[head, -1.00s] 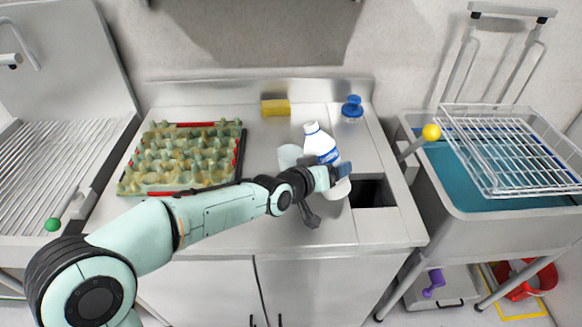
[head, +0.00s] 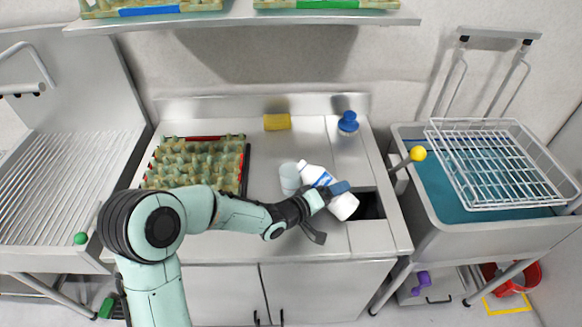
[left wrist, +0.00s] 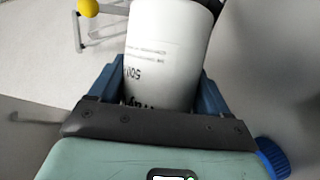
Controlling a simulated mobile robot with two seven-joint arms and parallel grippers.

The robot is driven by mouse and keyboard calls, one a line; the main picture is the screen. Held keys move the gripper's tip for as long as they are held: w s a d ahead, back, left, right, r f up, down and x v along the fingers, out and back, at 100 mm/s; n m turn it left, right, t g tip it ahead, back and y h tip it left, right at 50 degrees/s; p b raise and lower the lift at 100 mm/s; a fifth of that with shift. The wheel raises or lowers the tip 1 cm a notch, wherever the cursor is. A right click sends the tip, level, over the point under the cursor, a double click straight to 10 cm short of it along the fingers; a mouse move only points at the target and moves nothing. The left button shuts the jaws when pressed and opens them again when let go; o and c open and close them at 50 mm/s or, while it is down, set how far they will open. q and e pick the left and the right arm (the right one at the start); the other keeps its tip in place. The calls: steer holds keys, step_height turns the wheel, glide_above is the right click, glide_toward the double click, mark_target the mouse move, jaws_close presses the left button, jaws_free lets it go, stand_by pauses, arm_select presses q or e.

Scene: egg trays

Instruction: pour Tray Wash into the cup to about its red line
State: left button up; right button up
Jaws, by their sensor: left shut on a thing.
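A white bottle (head: 343,206) with a blue label is in my left gripper (head: 336,190), tilted with its neck up and to the left. In the left wrist view the bottle (left wrist: 165,55) sits between the two blue fingers (left wrist: 152,95), with black print on it. A clear cup (head: 289,178) stands on the counter just left of the bottle's neck. The bottle's mouth is close to the cup's rim; I cannot tell whether it is over it. No red line or liquid in the cup can be made out. My right gripper is not in view.
A green egg tray (head: 196,163) lies left of the cup. A yellow sponge (head: 277,122) and a blue-capped container (head: 348,123) stand at the back. A dark rectangular opening (head: 369,205) is right of the bottle. A wire rack (head: 497,165) sits over the sink at right.

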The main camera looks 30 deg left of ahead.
arm_select(q)
steer(key=shift+w+r+p, duration=0.1)
steer(key=shift+r+p, duration=0.3)
steer(key=shift+r, duration=0.5)
steer(key=shift+d+n+h, duration=0.2)
steer(key=shift+n+h, duration=0.1)
steer(key=shift+n, duration=0.2)
steer(key=shift+r+p, duration=0.2)
steer(key=shift+p, duration=0.15)
steer(key=shift+a+r+n, duration=0.1)
steer(key=shift+r+n, duration=0.15)
steer(key=shift+n, duration=0.05)
steer(key=shift+a+r+n+t+h+p, duration=0.35)
steer(key=shift+r+n+p, duration=0.2)
steer(key=shift+p, duration=0.35)
steer(key=shift+d, duration=0.2)
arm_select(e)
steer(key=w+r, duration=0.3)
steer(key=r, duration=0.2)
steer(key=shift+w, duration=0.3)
arm_select(q)
steer(key=shift+d+r, duration=0.1)
steer(key=shift+d, duration=0.2)
steer(key=shift+s+d, duration=0.1)
steer(key=shift+s, duration=0.1)
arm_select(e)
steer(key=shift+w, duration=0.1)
